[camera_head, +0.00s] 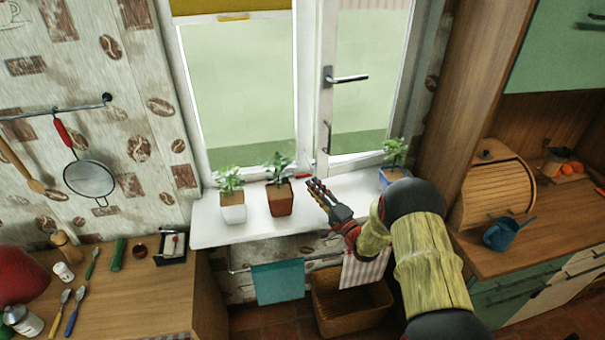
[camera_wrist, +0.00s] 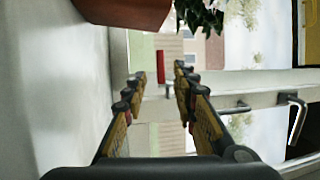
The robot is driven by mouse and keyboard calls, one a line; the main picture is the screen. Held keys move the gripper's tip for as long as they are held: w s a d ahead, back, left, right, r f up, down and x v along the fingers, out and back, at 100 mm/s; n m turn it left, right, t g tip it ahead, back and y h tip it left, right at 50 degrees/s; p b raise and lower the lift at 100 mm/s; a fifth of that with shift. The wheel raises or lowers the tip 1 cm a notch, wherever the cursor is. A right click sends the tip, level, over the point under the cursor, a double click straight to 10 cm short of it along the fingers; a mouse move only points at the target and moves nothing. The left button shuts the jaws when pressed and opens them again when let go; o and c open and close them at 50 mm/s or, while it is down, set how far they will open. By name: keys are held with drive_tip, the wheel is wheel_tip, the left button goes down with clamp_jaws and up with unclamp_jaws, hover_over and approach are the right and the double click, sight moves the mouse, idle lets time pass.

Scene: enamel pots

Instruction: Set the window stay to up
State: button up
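A small red bar (camera_head: 303,176), apparently the window stay's grip, lies low at the foot of the window frame, just above the sill. In the wrist view the red bar (camera_wrist: 160,67) shows beyond and between my fingertips, apart from them. Its exact position is too small to tell. My gripper (camera_head: 318,190) is over the sill, right of the red-brown pot, pointing towards the window. In the wrist view my gripper (camera_wrist: 160,72) has its two fingers apart with nothing held between them. The window (camera_head: 330,110) has a dark lever handle (camera_head: 346,77) and a thin dark hook-shaped fitting (camera_head: 327,137).
A white pot (camera_head: 232,212) and a red-brown pot (camera_head: 280,203) with plants stand on the white sill (camera_head: 205,232) left of my gripper. The red-brown pot (camera_wrist: 125,12) is close in the wrist view. A blue pot (camera_head: 385,181) stands to the right, partly behind my arm.

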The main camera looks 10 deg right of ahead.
sight(303, 175)
drive_tip(key=shift+b+x, duration=0.5)
drive_tip(key=shift+x, duration=3.1)
drive_tip(key=shift+c, duration=0.4)
clamp_jaws()
drive_tip(key=shift+f, duration=0.1)
